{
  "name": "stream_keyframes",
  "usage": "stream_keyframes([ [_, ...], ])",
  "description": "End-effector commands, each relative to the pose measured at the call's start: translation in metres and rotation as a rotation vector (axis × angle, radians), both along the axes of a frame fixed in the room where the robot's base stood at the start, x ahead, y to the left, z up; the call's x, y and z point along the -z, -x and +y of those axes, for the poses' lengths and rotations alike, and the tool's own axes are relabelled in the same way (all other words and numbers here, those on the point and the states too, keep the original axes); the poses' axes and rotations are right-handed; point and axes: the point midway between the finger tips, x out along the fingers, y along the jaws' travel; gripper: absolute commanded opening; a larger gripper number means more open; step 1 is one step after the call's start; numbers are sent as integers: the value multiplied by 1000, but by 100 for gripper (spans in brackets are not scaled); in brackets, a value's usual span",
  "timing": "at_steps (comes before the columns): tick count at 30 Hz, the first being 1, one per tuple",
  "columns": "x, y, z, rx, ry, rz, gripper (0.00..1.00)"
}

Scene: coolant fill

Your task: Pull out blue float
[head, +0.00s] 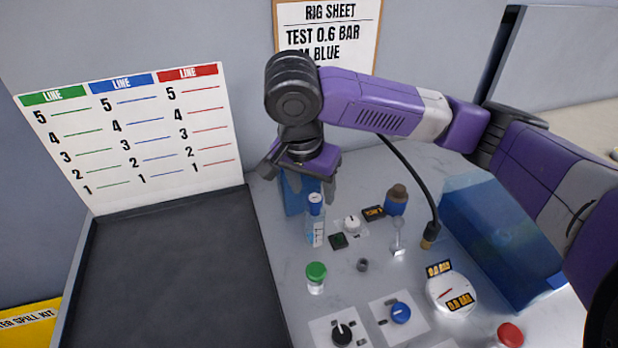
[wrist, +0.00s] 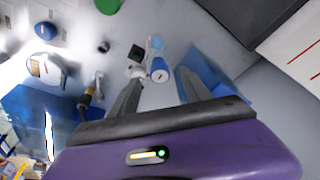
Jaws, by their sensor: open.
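A clear bottle with a blue cap (head: 316,222) stands upright on the grey bench, left of the white dial. No separate part marked as a float can be made out; the blue cap (wrist: 159,70) also shows in the wrist view. My gripper (head: 308,192) is open, just behind and above the bottle in the head view. In the wrist view my two fingers (wrist: 158,92) point toward the blue cap, which shows between and beyond their tips. Nothing is held between them. A blue block (head: 291,195) stands behind the bottle, partly hidden by my gripper.
A green-capped container (head: 316,277), a blue knob (head: 400,313), a pressure gauge (head: 452,294) and a black cable (head: 412,170) are nearby. A large blue tank (head: 497,235) stands right. A dark tray (head: 172,270) lies left, bare. A line chart (head: 130,138) stands behind it.

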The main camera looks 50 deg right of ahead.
Motion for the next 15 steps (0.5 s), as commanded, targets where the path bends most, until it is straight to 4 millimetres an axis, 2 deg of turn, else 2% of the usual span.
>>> stream_keyframes([
  [7, 31, -1, -10, 2, 3, 1, 56],
  [15, 44, -2, -14, 1, 4, 0, 56],
])
